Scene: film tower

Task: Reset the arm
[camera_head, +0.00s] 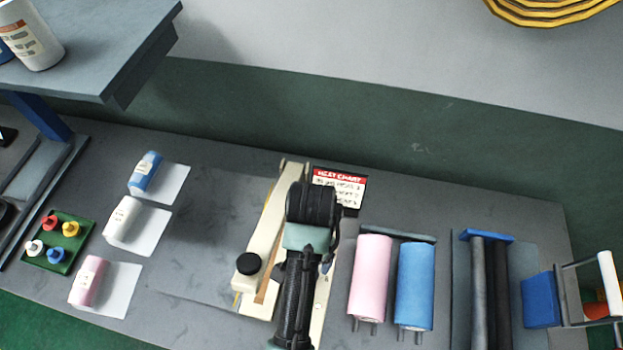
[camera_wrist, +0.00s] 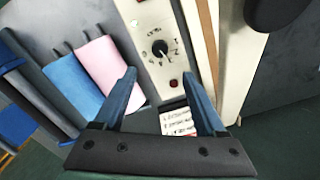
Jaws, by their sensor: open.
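My arm reaches up from the bottom middle in the head view, over a cream heat sealer machine (camera_head: 262,240) with a black knob. The fingers of my gripper are hidden there behind my own wrist. In the wrist view my gripper (camera_wrist: 162,88) shows two blue-grey fingers spread apart with nothing between them. Beyond the fingers lie the sealer's panel with a black dial (camera_wrist: 160,48) and the red-and-white heat chart (camera_wrist: 178,122). The chart also stands behind the sealer in the head view (camera_head: 339,188).
Pink (camera_head: 370,277) and blue (camera_head: 415,286) rolls stand right of the sealer, with a rack of dark rollers (camera_head: 490,290) further right. Small blue, white and pink rolls lie on white sheets at left, near a green tray (camera_head: 58,243). A raised shelf (camera_head: 95,45) overhangs the upper left.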

